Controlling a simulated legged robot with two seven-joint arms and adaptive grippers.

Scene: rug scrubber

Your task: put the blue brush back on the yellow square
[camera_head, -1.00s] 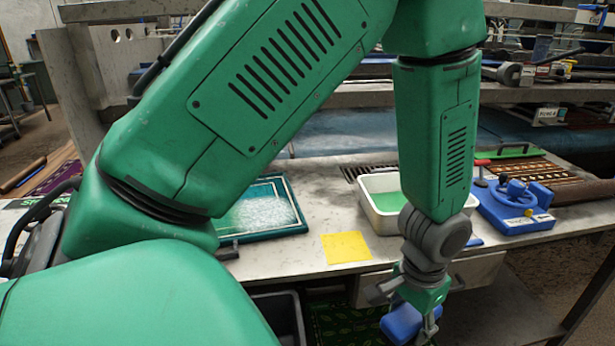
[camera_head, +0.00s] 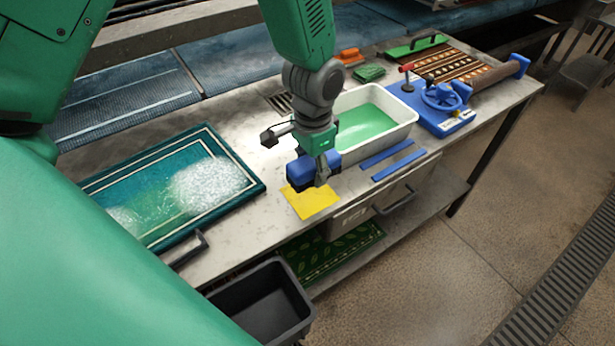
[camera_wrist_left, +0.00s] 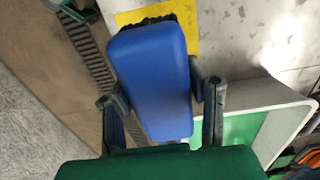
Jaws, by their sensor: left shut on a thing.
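My left gripper (camera_head: 318,180) is shut on the blue brush (camera_head: 299,172), just over the back part of the yellow square (camera_head: 315,203) on the table. In the left wrist view the blue brush (camera_wrist_left: 152,75) sits between the two fingers (camera_wrist_left: 160,98), with dark bristles at its far end over the yellow square (camera_wrist_left: 190,22). The brush and gripper hide part of the square. I cannot tell whether the bristles touch it. My right gripper is in neither view.
A white tub (camera_head: 402,106) of green liquid stands right behind the brush. Two blue strips (camera_head: 392,158) and a blue clamp device (camera_head: 437,108) lie to the right. A foamy teal rug (camera_head: 165,190) lies left. A black bin (camera_head: 262,300) stands below the front edge.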

